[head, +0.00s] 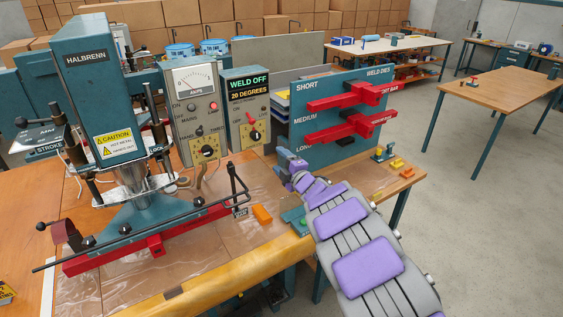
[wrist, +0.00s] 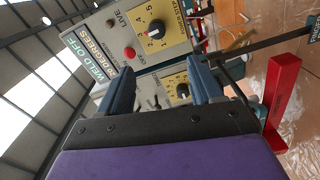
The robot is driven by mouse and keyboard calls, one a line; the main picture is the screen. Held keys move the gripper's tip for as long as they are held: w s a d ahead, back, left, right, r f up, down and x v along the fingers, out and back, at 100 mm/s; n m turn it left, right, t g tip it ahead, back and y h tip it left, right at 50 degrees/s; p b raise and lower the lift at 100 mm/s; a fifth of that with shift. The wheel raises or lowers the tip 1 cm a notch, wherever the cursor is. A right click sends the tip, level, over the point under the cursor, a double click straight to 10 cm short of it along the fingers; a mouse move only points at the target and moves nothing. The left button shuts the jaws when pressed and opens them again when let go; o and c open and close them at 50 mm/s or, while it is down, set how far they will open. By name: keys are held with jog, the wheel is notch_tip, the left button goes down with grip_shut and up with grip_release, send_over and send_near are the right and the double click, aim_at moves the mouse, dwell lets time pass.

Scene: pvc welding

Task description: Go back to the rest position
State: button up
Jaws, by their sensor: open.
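My gripper (wrist: 160,90) is open and empty in the wrist view, its two dark fingers pointing toward the control boxes. In the head view my purple and grey arm reaches over the table's right front edge, and my gripper (head: 286,160) is small at its far end, left of the weld die rack (head: 330,154). The control box reading WELD OFF and 20 DEGREES (head: 246,107) stands behind and left of my gripper. Its red lamp and dial also show in the wrist view (wrist: 148,32).
The HALBRENN welding press (head: 88,85) stands at left, with a red die bar (head: 150,243) at its base. Orange blocks (head: 262,214) and a clear sheet lie on the wooden table (head: 215,282). Another wooden table (head: 490,92) is at right, with open floor between.

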jog(key=shift+s+d, duration=0.1)
dwell(0.3)
jog(key=s+d+r+m+h, duration=0.1)
jog(key=d+r+m+h, duration=0.2)
jog(key=d, duration=0.4)
jog(key=s+d+r+m+h, duration=0.1)
jog(key=d+r+m+h, duration=0.1)
jog(key=d+m+h, duration=0.4)
jog(key=s+d+r+m+g+h, duration=0.1)
jog(key=s+d+m+g+h, duration=0.35)
jog(key=s+d, duration=0.75)
jog(key=s+d+f+m+g, duration=0.1)
jog(key=s+m+g, duration=0.2)
jog(key=s, duration=0.7)
jog(key=s+f+m+g, duration=0.2)
jog(key=s+m, duration=0.1)
jog(key=s, duration=0.6)
jog(key=s+a+f+m+g+y, duration=0.1)
jog(key=s+a+g, duration=0.1)
jog(key=s, duration=0.7)
jog(key=s+a+m+g+y, duration=0.1)
jog(key=s+a+g, duration=0.2)
jog(key=s, duration=0.6)
jog(key=s+a+f+m+g+y, duration=0.1)
jog(key=s+a+g, duration=0.1)
jog(key=s, duration=0.8)
jog(key=shift+a+f, duration=0.35)
jog(key=shift+a, duration=0.55)
jog(key=shift+y, duration=0.25)
